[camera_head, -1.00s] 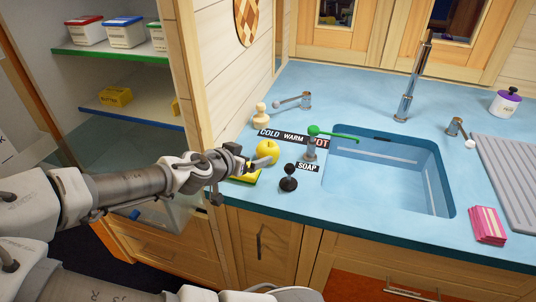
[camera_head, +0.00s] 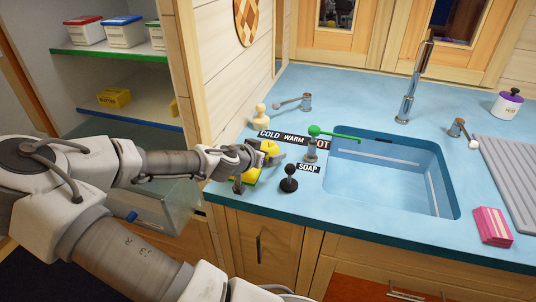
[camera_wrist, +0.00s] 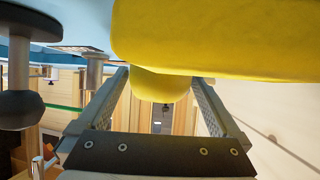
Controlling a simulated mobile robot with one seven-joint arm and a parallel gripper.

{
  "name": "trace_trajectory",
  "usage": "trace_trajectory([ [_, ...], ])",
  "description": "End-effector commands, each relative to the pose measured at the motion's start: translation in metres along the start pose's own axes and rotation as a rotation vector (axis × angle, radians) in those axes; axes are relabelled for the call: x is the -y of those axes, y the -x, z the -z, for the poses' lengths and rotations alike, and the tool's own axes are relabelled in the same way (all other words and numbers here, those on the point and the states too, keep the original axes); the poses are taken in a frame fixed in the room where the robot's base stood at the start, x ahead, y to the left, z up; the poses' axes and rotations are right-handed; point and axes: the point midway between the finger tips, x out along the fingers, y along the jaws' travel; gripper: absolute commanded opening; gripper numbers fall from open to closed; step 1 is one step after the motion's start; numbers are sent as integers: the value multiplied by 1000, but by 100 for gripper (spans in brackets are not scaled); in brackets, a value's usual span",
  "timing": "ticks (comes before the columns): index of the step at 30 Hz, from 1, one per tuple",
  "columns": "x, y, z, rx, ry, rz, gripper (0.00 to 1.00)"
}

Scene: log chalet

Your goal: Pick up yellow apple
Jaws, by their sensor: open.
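The yellow apple (camera_head: 269,146) stands on the blue counter left of the sink, partly hidden by my gripper. My gripper (camera_head: 273,155) is open and right at the apple in the head view. In the wrist view the apple (camera_wrist: 160,86) shows between the two spread fingers of my gripper (camera_wrist: 162,78), partly behind a large yellow block. I cannot tell whether a finger touches the apple.
A yellow and green sponge (camera_head: 250,177) lies under my gripper; it seems to be the yellow block (camera_wrist: 225,40) in the wrist view. A black-knobbed soap pump (camera_head: 289,182) and a green-handled tap (camera_head: 311,150) stand close right. The sink (camera_head: 385,175) lies beyond.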

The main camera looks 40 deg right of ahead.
Motion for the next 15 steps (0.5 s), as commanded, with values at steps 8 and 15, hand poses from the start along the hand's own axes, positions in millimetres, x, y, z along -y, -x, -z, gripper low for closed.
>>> trace_trajectory([
  [8, 0, -10, 0, 0, -1, 1, 100],
  [15, 0, -10, 0, 0, 0, 1, 78],
])
